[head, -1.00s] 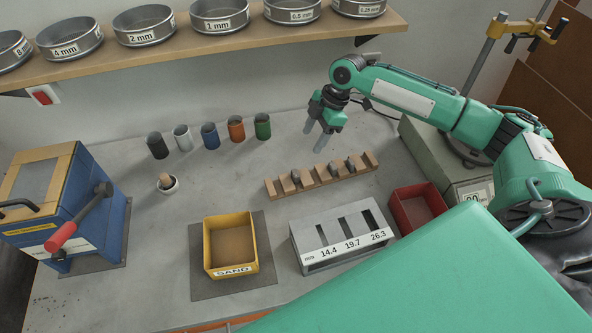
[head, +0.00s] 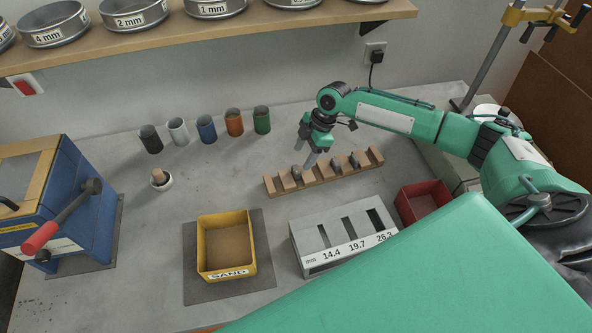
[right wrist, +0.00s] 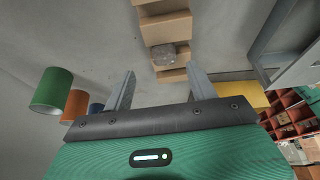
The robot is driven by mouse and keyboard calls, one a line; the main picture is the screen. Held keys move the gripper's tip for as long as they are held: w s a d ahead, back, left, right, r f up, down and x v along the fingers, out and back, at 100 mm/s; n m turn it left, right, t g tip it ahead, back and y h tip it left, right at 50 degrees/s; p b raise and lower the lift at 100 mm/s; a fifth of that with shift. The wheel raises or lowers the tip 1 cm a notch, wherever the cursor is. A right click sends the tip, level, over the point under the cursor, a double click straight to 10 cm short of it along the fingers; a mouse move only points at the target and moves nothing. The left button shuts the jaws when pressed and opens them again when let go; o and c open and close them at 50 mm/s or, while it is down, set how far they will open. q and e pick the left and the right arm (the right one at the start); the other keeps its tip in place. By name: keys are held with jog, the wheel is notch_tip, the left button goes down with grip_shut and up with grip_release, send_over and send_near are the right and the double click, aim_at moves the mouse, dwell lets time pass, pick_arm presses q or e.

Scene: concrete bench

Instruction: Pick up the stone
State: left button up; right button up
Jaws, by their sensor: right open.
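My right gripper (head: 306,150) is open and empty, above and just behind the left part of the rack. In the right wrist view, the gripper (right wrist: 161,70) has its fingers apart, with one stone (right wrist: 163,54) in the rack showing between and beyond the tips. My left gripper is not in view.
A grey slotted gauge box (head: 340,250), a red bin (head: 424,202) and a yellow sand tray (head: 203,250) stand in front of the rack. Several coloured cups, including a green cup (head: 262,120), stand behind left. A shelf (head: 200,35) with sieves is above.

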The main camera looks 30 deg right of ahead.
aim_at(297, 168)
jog(key=shift+s+a+f, duration=0.1)
jog(key=shift+a+f, duration=0.15)
jog(key=shift+f, duration=0.2)
jog(key=p+x, duration=0.2)
jog(key=x, duration=0.2)
jog(key=shift+s+a+f, duration=0.1)
jog(key=shift+s+f, duration=0.05)
jog(key=shift+s, duration=0.05)
jog(key=shift+f, duration=0.2)
jog(key=c, duration=1.1)
jog(key=shift+r, duration=0.1)
